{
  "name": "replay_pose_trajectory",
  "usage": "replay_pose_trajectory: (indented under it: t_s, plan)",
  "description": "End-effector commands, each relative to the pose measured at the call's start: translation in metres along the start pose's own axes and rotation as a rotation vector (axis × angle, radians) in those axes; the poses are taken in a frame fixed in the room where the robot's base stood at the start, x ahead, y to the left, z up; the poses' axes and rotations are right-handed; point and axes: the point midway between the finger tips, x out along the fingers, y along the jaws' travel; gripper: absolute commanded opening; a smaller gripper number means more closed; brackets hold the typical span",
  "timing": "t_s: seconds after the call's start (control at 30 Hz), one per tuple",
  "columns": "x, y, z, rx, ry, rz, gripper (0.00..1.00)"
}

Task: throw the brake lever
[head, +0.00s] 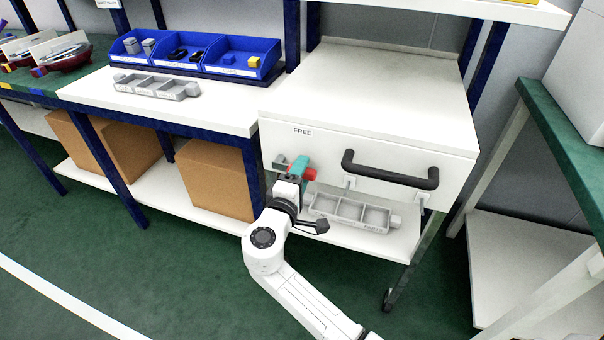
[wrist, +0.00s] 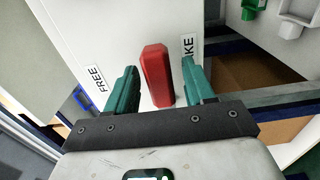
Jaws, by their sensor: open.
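The brake lever is a red handle (wrist: 157,75) on the white front of a cart (head: 400,150). Its red end also shows in the head view (head: 310,174), partly hidden by my gripper. My gripper (wrist: 156,85) has two teal fingers, open, one on each side of the lever, with a visible gap on both sides. It also shows in the head view (head: 299,166), against the cart front. In the wrist view a FREE label (wrist: 94,79) is left of the lever, and a partly hidden label ending in KE (wrist: 187,48) is right of it.
A black handle (head: 390,172) sticks out from the cart front, right of my gripper. A grey divided tray (head: 350,212) sits on the shelf below. A white bench (head: 190,110) with blue bins (head: 200,72) stands to the left. Green floor (head: 130,270) is open in front.

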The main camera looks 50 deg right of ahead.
Motion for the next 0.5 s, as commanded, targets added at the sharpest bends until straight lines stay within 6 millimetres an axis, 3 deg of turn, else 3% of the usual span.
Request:
replay_pose_trajectory:
  t_s: [0.4,0.5]
  plan:
    - [0.0084,-0.0002,0.0004,0.0,0.0,-0.001,0.53]
    - [0.0083,-0.0002,0.0004,0.0,0.0,-0.001,0.44]
